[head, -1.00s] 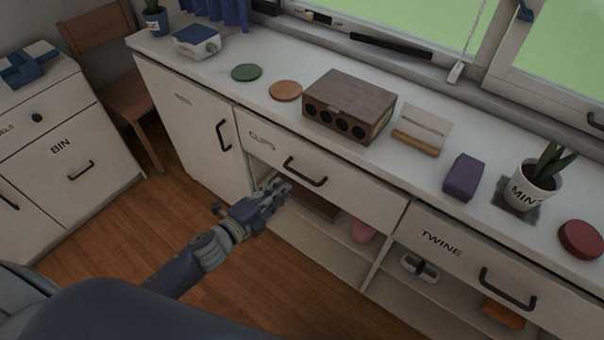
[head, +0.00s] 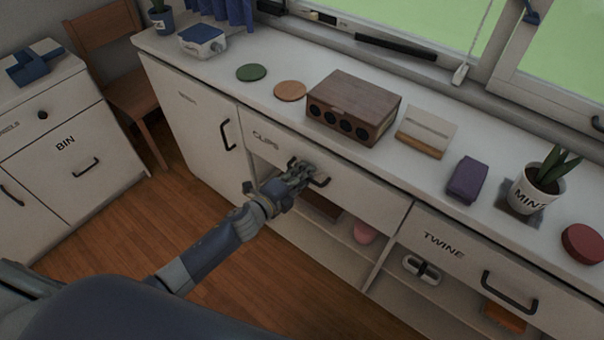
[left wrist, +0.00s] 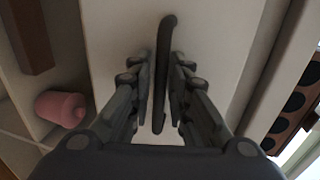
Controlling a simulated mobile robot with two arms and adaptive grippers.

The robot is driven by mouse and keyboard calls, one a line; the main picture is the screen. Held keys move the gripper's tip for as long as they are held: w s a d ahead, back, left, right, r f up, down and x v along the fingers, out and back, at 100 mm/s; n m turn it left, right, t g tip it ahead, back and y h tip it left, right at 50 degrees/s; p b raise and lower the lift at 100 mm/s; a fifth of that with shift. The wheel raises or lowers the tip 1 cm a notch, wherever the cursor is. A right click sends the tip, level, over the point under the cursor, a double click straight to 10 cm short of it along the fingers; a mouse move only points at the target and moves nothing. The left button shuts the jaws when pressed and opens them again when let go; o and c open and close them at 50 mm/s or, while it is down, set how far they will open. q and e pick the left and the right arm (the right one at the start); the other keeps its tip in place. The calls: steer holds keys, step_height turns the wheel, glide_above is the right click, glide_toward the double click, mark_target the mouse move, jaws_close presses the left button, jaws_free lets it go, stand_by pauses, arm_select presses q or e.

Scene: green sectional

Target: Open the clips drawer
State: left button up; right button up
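The clips drawer (head: 362,190) is a white drawer front marked CLIPS under the counter, and it looks closed. Its dark bar handle (head: 321,182) is partly hidden by my left gripper (head: 303,171) in the head view. In the left wrist view the handle (left wrist: 163,75) runs between the two fingers of the left gripper (left wrist: 162,68), across the pale drawer front (left wrist: 215,45). The fingers stand on either side of the bar with small gaps showing, so the gripper looks open around it. My right gripper is not in view.
A wooden speaker box (head: 352,108) stands on the counter above the drawer. Below is an open shelf with a pink object (head: 365,233). The twine drawer (head: 450,250) is to the right, a cupboard door (head: 195,125) to the left. The wooden floor (head: 120,235) is clear.

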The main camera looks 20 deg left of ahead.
arm_select(q)
jaws_close()
steer(key=shift+s+a, duration=0.1)
steer(key=shift+s, duration=0.05)
steer(key=f+v, duration=0.2)
steer(key=v, duration=0.8)
steer(key=f+p+v, duration=0.1)
steer(key=f+v, duration=0.1)
steer(key=v, duration=0.7)
steer(key=shift+v, duration=0.75)
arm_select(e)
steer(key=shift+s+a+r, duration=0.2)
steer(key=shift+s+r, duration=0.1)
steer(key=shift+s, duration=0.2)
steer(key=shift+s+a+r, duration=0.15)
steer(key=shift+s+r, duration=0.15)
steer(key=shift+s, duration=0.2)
arm_select(q)
steer(key=shift+s+f, duration=0.1)
